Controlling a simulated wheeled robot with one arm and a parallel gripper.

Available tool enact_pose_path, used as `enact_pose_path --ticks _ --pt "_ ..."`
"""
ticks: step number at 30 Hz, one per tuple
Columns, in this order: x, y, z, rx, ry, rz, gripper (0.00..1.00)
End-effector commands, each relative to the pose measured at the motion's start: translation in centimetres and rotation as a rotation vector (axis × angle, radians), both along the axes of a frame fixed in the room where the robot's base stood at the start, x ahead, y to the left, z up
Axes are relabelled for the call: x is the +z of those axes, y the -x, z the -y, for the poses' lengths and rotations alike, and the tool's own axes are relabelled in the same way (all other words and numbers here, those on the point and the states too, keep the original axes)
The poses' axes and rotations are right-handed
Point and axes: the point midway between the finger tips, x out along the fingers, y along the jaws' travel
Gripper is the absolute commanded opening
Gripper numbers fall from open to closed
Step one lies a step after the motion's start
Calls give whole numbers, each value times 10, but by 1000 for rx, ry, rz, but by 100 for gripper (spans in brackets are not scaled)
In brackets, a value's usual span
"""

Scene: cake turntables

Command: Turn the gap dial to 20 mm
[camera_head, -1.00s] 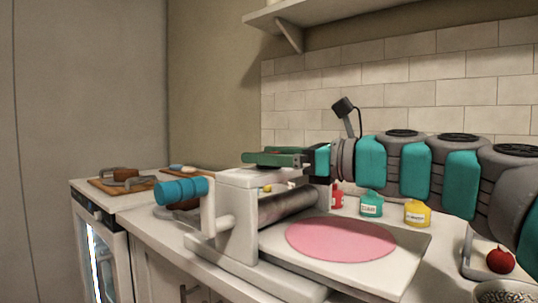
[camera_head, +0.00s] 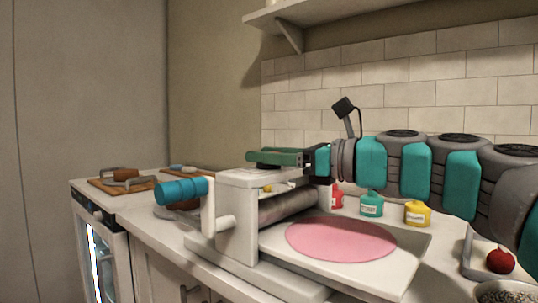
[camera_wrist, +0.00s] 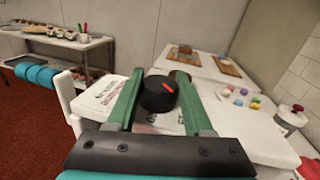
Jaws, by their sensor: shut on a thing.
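The gap dial (camera_wrist: 157,97) is a black round knob with an orange-red pointer line, on the white top of the sheeter. The pointer slants to the lower right in the wrist view. The printed scale around the knob is partly hidden and too small to read. My gripper (camera_wrist: 158,80) has its long green fingers on either side of the knob, shut on it. In the head view my gripper (camera_head: 276,158) lies over the top of the sheeter (camera_head: 238,228), and the dial is hidden there.
A teal-handled crank (camera_head: 181,191) sticks out at the sheeter's left. A pink dough disc (camera_head: 341,239) lies on its board. Red, teal and yellow pots (camera_head: 371,204) stand behind. Cutting boards (camera_head: 122,186) lie on the far-left counter. A shelf (camera_head: 370,12) hangs above.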

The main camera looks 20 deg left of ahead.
Motion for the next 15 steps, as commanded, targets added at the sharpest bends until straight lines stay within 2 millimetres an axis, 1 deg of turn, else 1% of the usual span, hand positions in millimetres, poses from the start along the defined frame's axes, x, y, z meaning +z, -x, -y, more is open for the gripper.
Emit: enact_pose_path --ticks 8,15 --pt "5 4 -1 -66 -2 2 0" --pt "4 5 -1 -214 -2 1 0"
